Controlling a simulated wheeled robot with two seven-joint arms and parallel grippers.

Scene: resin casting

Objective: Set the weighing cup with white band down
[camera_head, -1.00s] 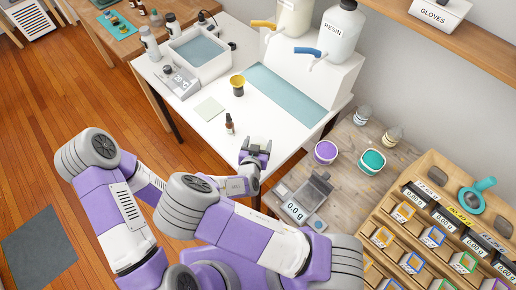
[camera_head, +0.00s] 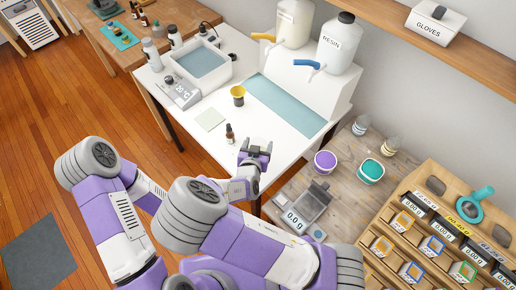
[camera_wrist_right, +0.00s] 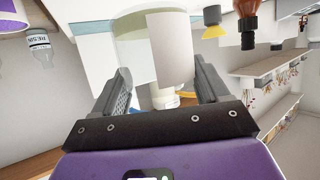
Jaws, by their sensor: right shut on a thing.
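In the right wrist view the jaws (camera_wrist_right: 168,88) are on both sides of a pale, whitish piece (camera_wrist_right: 171,48), which I take to be the weighing cup with white band. Its rim and contents cannot be made out. In the head view the cup is too small to tell from the fingers. I cannot tell whether it touches the table. My left gripper is not in view.
The dropper bottle (camera_head: 230,133), a yellow-topped dark cup (camera_head: 238,95), a pale square mat (camera_head: 210,119) and a teal mat (camera_head: 285,105) are on the table. A scale (camera_head: 303,206) and purple tub (camera_head: 325,162) stand on the wooden bench to the right.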

